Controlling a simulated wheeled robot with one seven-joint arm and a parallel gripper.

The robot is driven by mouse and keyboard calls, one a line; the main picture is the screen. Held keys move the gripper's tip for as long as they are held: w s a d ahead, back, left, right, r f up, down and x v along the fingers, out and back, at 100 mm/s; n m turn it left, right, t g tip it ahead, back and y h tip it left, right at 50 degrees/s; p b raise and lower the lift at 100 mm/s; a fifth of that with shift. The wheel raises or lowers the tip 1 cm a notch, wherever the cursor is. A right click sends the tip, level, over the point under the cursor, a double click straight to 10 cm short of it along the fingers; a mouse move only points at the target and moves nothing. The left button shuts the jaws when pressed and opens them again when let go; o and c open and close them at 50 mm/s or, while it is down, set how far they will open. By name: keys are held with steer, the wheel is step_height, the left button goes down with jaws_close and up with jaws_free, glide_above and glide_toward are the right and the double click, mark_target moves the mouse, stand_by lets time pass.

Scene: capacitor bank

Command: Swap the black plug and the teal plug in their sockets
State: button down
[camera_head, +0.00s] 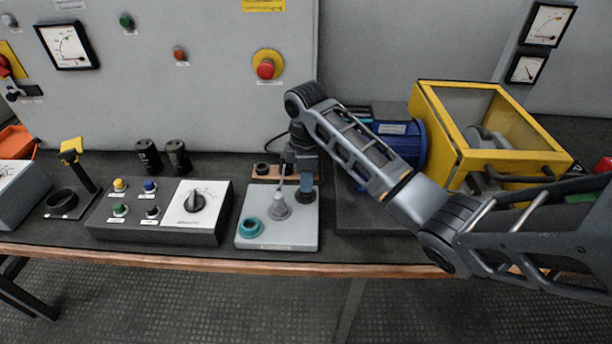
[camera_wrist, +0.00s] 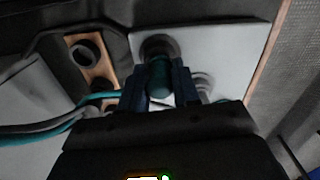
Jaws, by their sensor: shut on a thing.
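The white socket board (camera_head: 280,240) lies on the bench. A teal ring socket (camera_head: 250,228) is at its left, with no plug visible in it, and a grey plug (camera_head: 278,206) with a cord stands in the middle. My gripper (camera_head: 306,180) is over the right part of the board. In the wrist view my gripper (camera_wrist: 159,85) is shut on the teal plug (camera_wrist: 158,75), beside or over a dark ring socket (camera_wrist: 156,44); whether the plug is seated I cannot tell. I cannot pick out the black plug for certain.
A wooden strip (camera_wrist: 89,62) with dark round holders lies behind the board. Teal and grey cables (camera_wrist: 60,130) run beside my gripper. A control box (camera_head: 160,232) stands left; a blue motor (camera_head: 405,140) and yellow-framed guard (camera_head: 445,125) stand right. Two black capacitors (camera_head: 148,156) stand behind.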

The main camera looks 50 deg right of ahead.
steer(key=shift+f, duration=0.7)
steer(key=c, duration=0.7)
jaws_free()
steer(key=shift+c, duration=0.2)
step_height(320, 180, up, 8)
steer(key=shift+f+p, duration=0.1)
steer(key=shift+p, duration=0.2)
